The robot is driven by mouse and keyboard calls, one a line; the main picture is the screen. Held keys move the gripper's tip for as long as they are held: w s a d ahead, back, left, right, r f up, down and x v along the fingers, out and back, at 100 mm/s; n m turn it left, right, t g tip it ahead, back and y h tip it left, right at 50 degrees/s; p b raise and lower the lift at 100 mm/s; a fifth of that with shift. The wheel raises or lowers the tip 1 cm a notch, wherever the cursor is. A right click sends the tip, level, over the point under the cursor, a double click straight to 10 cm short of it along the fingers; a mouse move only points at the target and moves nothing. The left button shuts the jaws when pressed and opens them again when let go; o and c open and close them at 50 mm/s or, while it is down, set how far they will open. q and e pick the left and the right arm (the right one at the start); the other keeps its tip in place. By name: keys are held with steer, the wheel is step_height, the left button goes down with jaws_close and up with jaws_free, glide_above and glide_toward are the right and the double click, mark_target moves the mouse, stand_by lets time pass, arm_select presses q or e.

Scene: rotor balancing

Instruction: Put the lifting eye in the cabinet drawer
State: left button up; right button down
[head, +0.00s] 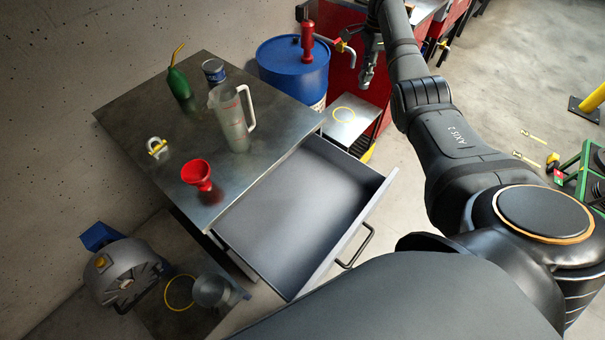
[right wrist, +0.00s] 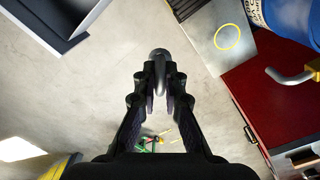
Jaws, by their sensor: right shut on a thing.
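The lifting eye (right wrist: 160,57) is a grey metal piece with a rounded end, seen between the fingertips in the right wrist view. My right gripper (right wrist: 160,78) is shut on it; the fingers hide part of it. In the head view the right gripper (head: 367,70) hangs at the top, beyond the cabinet and right of the blue drum. The cabinet drawer (head: 300,205) is pulled out and looks empty inside. In the right wrist view a dark drawer corner (right wrist: 60,35) shows at upper left, apart from the gripper. My left gripper is not in view.
The cabinet top (head: 130,110) holds a red funnel (head: 197,174), a clear jug (head: 230,120), a green bottle (head: 179,84), a blue tin (head: 214,71) and a small yellow-and-silver item (head: 157,147). A blue drum (head: 292,72) stands behind. Floor right of the drawer is clear.

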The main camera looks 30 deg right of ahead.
steer(key=s+a+f+n+p, duration=0.4)
steer(key=a+f+n+p, duration=0.25)
steer(key=a, duration=0.25)
steer(key=s+a+f+n+p, duration=0.5)
steer(key=a+f+n, duration=0.3)
steer(key=a, duration=0.1)
steer(key=s+a+n+p, duration=0.55)
steer(key=s+a, duration=0.25)
steer(key=s, duration=0.3)
steer(key=s+a+n+p, duration=0.4)
steer(key=s+a+n, duration=0.25)
steer(key=s, duration=0.45)
steer(key=shift+m, duration=0.35)
steer(key=w+d+f+b, duration=0.2)
steer(key=w+f, duration=0.1)
steer(key=w+d+f+b, duration=0.2)
steer(key=w+f+b, duration=0.1)
steer(key=w, duration=0.1)
steer(key=w+d+f+b, duration=0.2)
steer(key=w+f+b, duration=0.1)
steer(key=shift+w+d+f, duration=0.25)
steer(key=shift+w, duration=0.15)
steer(key=shift+w+b, duration=0.15)
steer(key=shift+b, duration=0.25)
steer(key=shift+d, duration=0.1)
